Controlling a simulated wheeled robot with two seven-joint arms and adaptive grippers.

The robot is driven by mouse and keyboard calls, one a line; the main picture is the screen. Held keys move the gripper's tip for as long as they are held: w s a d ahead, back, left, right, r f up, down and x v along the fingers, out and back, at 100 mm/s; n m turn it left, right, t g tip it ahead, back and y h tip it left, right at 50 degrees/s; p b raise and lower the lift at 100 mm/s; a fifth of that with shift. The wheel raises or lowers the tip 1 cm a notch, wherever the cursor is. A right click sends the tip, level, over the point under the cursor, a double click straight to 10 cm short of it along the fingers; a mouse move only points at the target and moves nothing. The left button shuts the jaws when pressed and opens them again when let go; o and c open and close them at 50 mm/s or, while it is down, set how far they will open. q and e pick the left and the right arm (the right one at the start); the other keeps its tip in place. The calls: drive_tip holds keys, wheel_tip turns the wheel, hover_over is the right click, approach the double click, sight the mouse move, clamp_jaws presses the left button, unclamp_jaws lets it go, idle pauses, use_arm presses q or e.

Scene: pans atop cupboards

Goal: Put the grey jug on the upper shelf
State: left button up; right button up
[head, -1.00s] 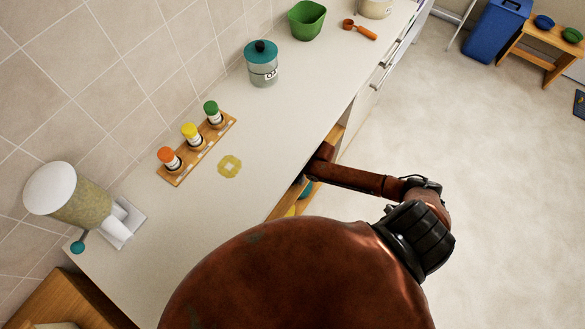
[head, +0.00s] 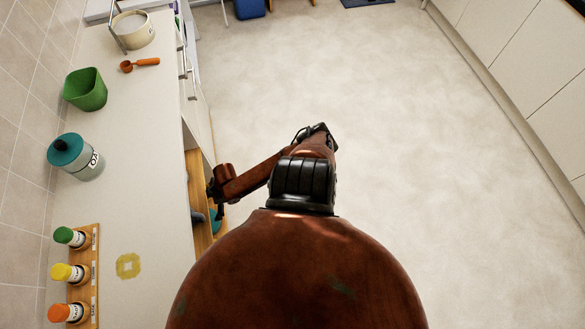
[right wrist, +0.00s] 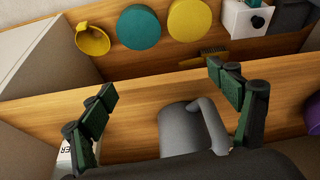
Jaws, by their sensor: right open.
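The grey jug (right wrist: 176,135) shows in the right wrist view at lower middle, between the spread fingers of my right gripper (right wrist: 162,82). Its handle is on the right, near the right finger; I see no finger closed on it. Its lower part is hidden by my gripper body. In the head view my right gripper (head: 217,198) is at the open side of the cupboard under the counter. Wooden shelf boards (right wrist: 130,75) cross the right wrist view; which one is the upper shelf I cannot tell for sure. My left gripper is not in view.
A purple object (right wrist: 313,115) is at the right. Spice jars (head: 72,273) stand on the counter (head: 150,190); open floor (head: 400,130) is to the right.

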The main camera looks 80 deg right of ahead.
drive_tip(key=s+d+f+m+h, duration=0.1)
drive_tip(key=s+d+f+m, duration=0.15)
drive_tip(key=s+f, duration=0.6)
drive_tip(key=s+d+f+m+h, duration=0.1)
drive_tip(key=s+d+f, duration=0.2)
drive_tip(key=s+f, duration=0.55)
drive_tip(key=s+a+f+g, duration=0.1)
drive_tip(key=s+a+f, duration=0.2)
drive_tip(key=s, duration=0.4)
drive_tip(key=s+a+f+g, duration=0.1)
drive_tip(key=s+a+f, duration=0.3)
drive_tip(key=s, duration=0.4)
drive_tip(key=s+a+f+g, duration=0.1)
drive_tip(key=s+a+f, duration=0.2)
drive_tip(key=s, duration=0.5)
drive_tip(key=shift+a+f+m+g, duration=0.3)
drive_tip(key=shift+a+f+m, duration=0.1)
drive_tip(key=shift+f, duration=0.35)
